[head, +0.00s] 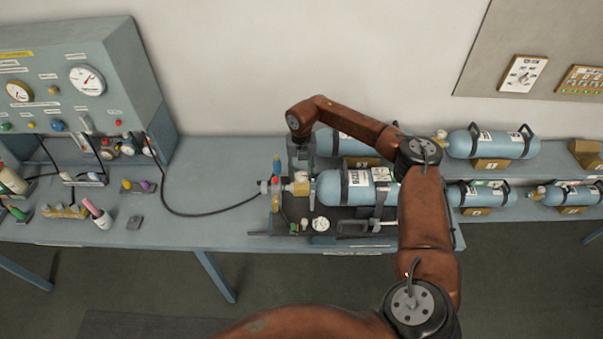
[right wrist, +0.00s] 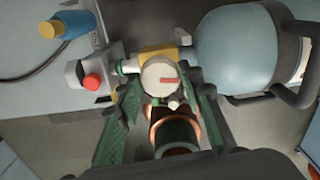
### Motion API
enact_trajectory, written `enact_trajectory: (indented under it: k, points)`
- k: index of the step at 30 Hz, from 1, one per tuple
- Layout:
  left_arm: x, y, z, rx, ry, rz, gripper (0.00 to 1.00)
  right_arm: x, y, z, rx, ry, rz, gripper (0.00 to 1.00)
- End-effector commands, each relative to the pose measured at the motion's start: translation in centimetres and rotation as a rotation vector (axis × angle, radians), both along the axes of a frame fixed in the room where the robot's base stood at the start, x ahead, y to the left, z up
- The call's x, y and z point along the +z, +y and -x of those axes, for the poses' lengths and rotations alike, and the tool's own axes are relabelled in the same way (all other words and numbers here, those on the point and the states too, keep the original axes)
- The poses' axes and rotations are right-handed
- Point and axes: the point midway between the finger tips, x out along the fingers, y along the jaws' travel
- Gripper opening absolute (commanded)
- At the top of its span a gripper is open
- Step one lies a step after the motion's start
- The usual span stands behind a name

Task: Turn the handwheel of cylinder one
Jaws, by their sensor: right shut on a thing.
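Cylinder one (head: 358,187), a light blue bottle with dark bands and a white label, lies on its side at the bench's front, its brass valve (head: 300,186) towards the left. My right gripper (head: 300,163) reaches down over the valve. In the right wrist view the cylinder (right wrist: 235,55) is at the right, joined to the brass valve (right wrist: 160,56). A round pale grey handwheel (right wrist: 158,82) with a red mark sits between the green fingers of my right gripper (right wrist: 160,98), which is shut on it. The head view hides the handwheel behind the gripper. My left gripper is out of view.
A red knob (right wrist: 92,82) sits just left of the fingers. A black hose (head: 205,213) runs left to the gauge cabinet (head: 85,80). More blue cylinders (head: 492,143) lie on racks at the right.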

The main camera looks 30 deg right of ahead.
Motion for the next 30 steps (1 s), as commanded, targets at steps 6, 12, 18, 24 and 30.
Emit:
enact_trajectory:
  k: [6,12,18,24,30]
  points:
    - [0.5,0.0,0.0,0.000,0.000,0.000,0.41,0.3,0.0,-0.2,-0.207,-0.005,-0.001,0.10]
    - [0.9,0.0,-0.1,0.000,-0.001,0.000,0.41,0.3,-0.1,-0.2,-0.397,-0.005,-0.001,0.10]
    - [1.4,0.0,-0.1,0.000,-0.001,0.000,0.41,0.3,-0.1,-0.2,-0.587,-0.005,-0.001,0.10]
    - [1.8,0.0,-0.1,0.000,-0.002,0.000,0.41,0.3,-0.1,-0.2,-0.777,-0.006,-0.001,0.10]
    - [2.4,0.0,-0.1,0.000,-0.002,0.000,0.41,0.4,-0.1,-0.3,-0.967,-0.006,-0.002,0.10]
